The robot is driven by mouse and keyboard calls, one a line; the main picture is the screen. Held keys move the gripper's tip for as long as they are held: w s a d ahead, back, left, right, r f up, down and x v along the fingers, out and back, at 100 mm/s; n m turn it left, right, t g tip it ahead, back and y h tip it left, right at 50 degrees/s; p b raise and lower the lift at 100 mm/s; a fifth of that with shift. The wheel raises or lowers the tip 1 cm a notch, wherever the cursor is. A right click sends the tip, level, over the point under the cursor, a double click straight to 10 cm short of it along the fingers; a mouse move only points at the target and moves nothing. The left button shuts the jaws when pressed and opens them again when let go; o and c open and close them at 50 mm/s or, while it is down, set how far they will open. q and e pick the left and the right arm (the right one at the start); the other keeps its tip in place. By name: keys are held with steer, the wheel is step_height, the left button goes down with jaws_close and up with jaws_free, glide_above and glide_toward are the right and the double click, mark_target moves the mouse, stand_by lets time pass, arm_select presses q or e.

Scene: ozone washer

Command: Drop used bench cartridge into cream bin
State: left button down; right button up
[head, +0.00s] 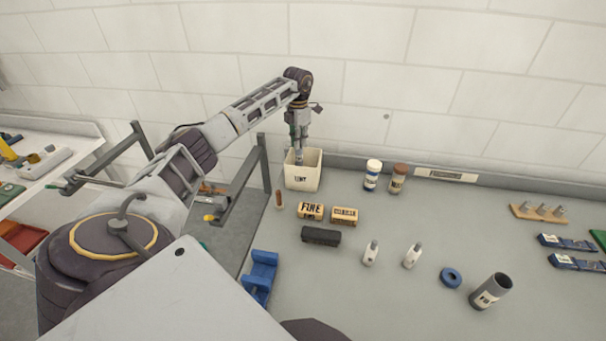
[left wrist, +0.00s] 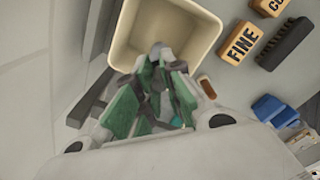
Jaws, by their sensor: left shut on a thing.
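The cream bin (head: 303,180) is an open square box with a dark label, standing at the back of the bench by the wall. In the left wrist view the bin (left wrist: 209,38) lies just beyond the fingertips, its opening facing me. My left gripper (head: 299,148) points down at the bin's mouth. It is shut on a small greyish piece, seemingly the used cartridge (head: 299,156), which is at the bin's opening. In the left wrist view the green-padded fingers (left wrist: 158,85) hide most of the piece. My right gripper is not in view.
Tan blocks, one marked FINE (head: 310,211), and a black block (head: 321,235) lie in front of the bin. Two jars (head: 372,175) stand to its right. Two white bottles (head: 412,255), a blue ring (head: 451,277) and a grey cup (head: 490,291) stand farther forward.

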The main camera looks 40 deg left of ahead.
arm_select(q)
steer(key=c, duration=1.5)
jaws_free()
steer(key=shift+o, duration=0.2)
steer(key=shift+r, duration=0.15)
step_height(320, 180, up, 12)
steer(key=shift+s+d+f, duration=0.1)
steer(key=shift+f, duration=0.15)
